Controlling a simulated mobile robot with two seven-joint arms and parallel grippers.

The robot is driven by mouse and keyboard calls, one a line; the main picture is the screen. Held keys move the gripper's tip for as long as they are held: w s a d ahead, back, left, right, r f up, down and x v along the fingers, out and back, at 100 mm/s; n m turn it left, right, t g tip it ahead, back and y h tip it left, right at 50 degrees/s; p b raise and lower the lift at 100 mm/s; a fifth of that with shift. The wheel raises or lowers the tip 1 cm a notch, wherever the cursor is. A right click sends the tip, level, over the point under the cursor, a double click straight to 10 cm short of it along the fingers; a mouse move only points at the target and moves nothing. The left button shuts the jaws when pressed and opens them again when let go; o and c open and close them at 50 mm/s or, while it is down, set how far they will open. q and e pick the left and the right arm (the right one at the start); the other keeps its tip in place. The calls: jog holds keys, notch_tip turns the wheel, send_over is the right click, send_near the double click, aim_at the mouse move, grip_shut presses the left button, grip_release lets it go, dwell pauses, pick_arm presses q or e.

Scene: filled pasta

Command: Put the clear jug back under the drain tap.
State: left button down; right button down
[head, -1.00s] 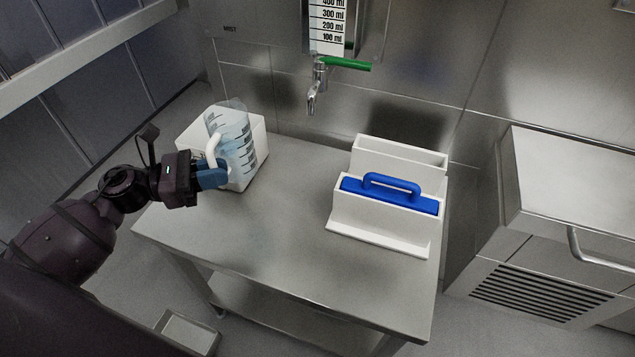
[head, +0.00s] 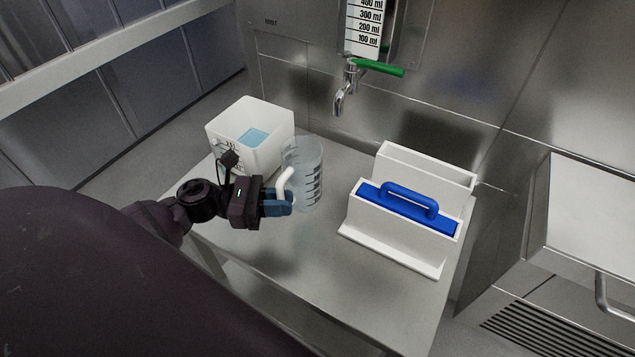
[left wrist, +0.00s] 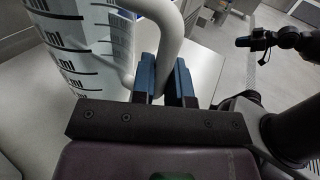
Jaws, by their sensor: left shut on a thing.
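The clear jug (head: 309,172) with dark graduation marks stands upright, at or just above the steel table, right of the white container. My left gripper (head: 287,199) is shut on the jug's white handle. In the left wrist view the blue fingers (left wrist: 166,80) close around the handle (left wrist: 165,35), with the jug's marked wall (left wrist: 75,40) to the left. The drain tap (head: 345,88), with a green lever (head: 378,67), is on the back wall, above and to the right of the jug. The jug is not beneath the spout. My right gripper is not in the head view.
A white square container (head: 222,122) with blue liquid stands at the table's back left. A white holder (head: 397,241) with a blue-handled block (head: 410,203) stands at the right. The table (head: 330,285) is clear in front, with a gap under the tap.

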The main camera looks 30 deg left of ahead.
pick_arm(q)
jog(key=w, duration=1.2)
jog(key=shift+w+a+f+b, duration=0.15)
jog(key=shift+f+b, duration=0.35)
jog(key=shift+f, duration=1.25)
jog(key=shift+w+a+f+b, duration=0.15)
jog(key=shift+f+b, duration=0.3)
jog(key=shift+f, duration=1.25)
jog(key=shift+s+f, duration=0.1)
jog(key=shift+f, duration=0.15)
jog(key=c, duration=1.2)
grip_release()
jog(key=shift+o, duration=0.4)
jog(key=shift+r, duration=0.1)
jog(key=shift+a+r, duration=0.1)
jog(key=shift+r, duration=0.15)
jog(key=v, duration=1.1)
jog(key=shift+f+b, duration=0.2)
jog(key=shift+b, duration=0.15)
jog(key=shift+s+a+r, duration=0.1)
jog(key=shift+s+a, duration=0.1)
jog(key=shift+a, duration=0.2)
